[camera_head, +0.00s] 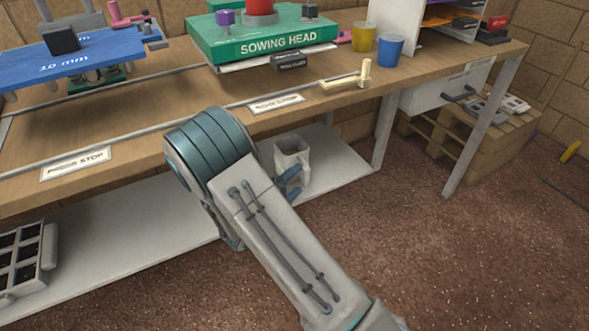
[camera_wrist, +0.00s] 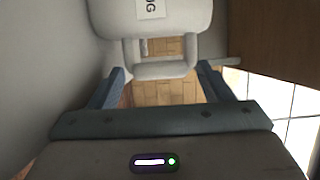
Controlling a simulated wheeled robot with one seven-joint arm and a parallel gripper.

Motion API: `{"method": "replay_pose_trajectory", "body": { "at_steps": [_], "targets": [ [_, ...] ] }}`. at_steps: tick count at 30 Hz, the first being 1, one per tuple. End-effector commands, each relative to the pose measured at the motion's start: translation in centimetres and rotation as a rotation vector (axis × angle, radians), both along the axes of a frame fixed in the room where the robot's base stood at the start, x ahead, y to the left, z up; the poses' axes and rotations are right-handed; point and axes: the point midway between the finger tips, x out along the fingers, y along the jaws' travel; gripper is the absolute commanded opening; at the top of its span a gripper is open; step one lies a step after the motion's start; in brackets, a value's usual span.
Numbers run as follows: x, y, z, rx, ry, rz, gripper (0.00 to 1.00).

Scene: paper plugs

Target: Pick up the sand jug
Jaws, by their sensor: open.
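The sand jug (camera_head: 291,155), a pale grey-white vessel, stands on the white lower shelf under the workbench in the head view. In the wrist view the jug (camera_wrist: 125,15) fills the top, with a label partly cut off and its looped handle (camera_wrist: 160,71) towards me. My gripper (camera_head: 291,180) is at the jug's near side, with its blue fingers partly hidden by my arm. In the wrist view my gripper (camera_wrist: 161,72) is open, with one finger on each side of the handle and gaps showing between fingers and handle.
The workbench (camera_head: 120,130) overhangs the lower shelf (camera_head: 340,168). A bench leg (camera_head: 383,130) stands right of the jug. A green sowing head (camera_head: 265,42), yellow cup (camera_head: 363,37) and blue cup (camera_head: 390,51) are on top.

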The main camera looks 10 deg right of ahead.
Motion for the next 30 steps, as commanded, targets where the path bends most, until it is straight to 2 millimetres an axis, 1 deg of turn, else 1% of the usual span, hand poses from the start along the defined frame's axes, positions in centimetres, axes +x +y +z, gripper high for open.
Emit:
{"method": "replay_pose_trajectory", "body": {
  "at_steps": [1,8,16,20,26,27,29,30],
  "targets": [
    [0.4,-0.5,-0.1,0.001,-0.002,-0.003,0.73],
    [1.3,-1.8,-0.2,0.003,-0.002,-0.005,0.73],
    [3.4,-4.7,-0.4,0.003,-0.003,-0.008,0.73],
    [4.0,-5.3,-0.2,0.002,-0.001,-0.006,0.73],
    [4.0,-5.3,-0.1,0.002,-0.001,-0.005,0.73],
    [4.0,-5.3,-0.1,0.002,-0.001,-0.005,0.67],
    [4.0,-5.3,-0.1,0.002,-0.001,-0.005,0.5],
    [4.0,-5.3,-0.1,0.002,-0.001,-0.005,0.39]
  ]
}}
